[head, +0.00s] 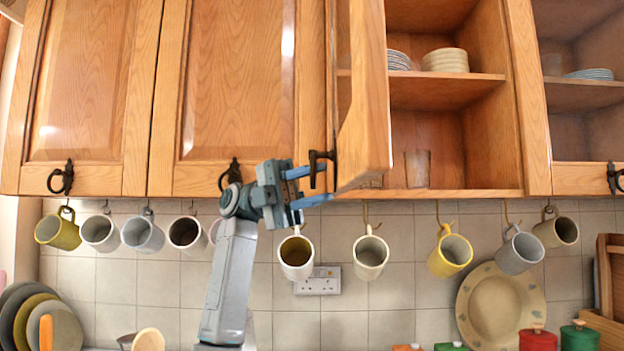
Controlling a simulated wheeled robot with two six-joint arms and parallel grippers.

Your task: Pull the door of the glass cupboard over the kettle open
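The glass cupboard's door (366,95) stands swung well open, seen nearly edge-on, with a strip of its pane showing at its left. Its dark handle (322,155) is on the lower part of the door's free side. My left gripper (318,186) is at this handle, its two blue fingers apart. The upper finger is beside or behind the handle's hanging end; I cannot tell if they touch. The open cupboard (450,130) shows stacked plates (445,60) and a drinking glass (417,168) inside. No kettle is visible. My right gripper is not in view.
Closed wooden doors (85,90) are on the left, and another glass door (585,110) on the right. Several mugs, including a white one (296,257) and a yellow one (450,255), hang below. A large plate (500,305) leans against the tiles.

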